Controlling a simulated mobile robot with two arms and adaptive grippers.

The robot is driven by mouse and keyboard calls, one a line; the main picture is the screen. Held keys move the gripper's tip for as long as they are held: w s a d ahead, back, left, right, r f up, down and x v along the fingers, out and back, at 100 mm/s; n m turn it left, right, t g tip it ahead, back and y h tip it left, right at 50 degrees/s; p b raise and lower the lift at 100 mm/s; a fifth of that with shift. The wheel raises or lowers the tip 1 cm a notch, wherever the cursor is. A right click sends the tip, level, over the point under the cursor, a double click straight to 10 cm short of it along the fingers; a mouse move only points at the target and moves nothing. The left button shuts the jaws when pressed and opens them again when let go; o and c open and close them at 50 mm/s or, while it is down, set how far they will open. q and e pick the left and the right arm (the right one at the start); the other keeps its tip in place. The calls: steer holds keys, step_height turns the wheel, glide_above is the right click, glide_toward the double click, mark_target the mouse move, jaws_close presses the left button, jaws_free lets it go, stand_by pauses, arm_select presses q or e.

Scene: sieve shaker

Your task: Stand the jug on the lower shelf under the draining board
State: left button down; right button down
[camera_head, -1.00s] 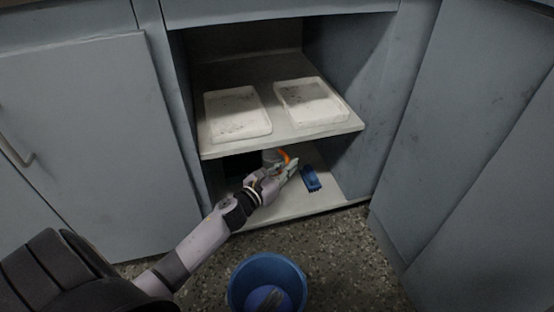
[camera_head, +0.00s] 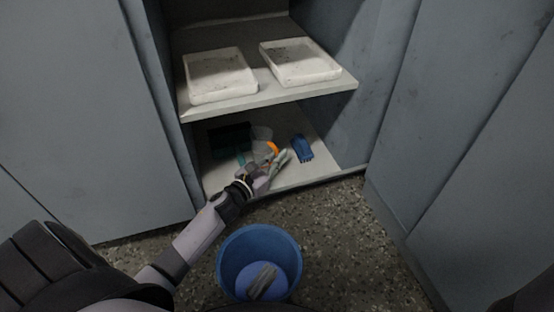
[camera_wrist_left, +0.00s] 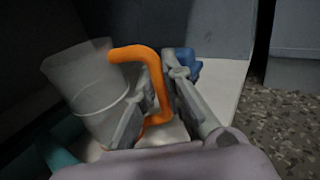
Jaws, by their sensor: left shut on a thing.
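The jug (camera_head: 262,133), a pale see-through vessel with an orange handle (camera_head: 273,148), is on or just above the lower shelf (camera_head: 313,176) of the open cupboard. In the left wrist view the jug (camera_wrist_left: 88,85) looks upright or slightly tilted; its base is partly hidden. My left gripper (camera_head: 276,163) reaches in from the front, with its fingers on either side of the orange handle (camera_wrist_left: 133,54). It is shut on the handle. I cannot tell whether the base touches the shelf. My right gripper is not in view.
A blue brush-like thing (camera_head: 302,148) lies right of the jug. A dark green thing (camera_head: 229,139) stands at its left. The upper shelf (camera_head: 270,97) above holds two white trays (camera_head: 221,75). A blue bucket (camera_head: 238,240) stands on the floor in front.

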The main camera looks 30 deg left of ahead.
arm_select(q)
steer(key=shift+f, duration=0.15)
steer(key=c, duration=1.7)
jaws_free()
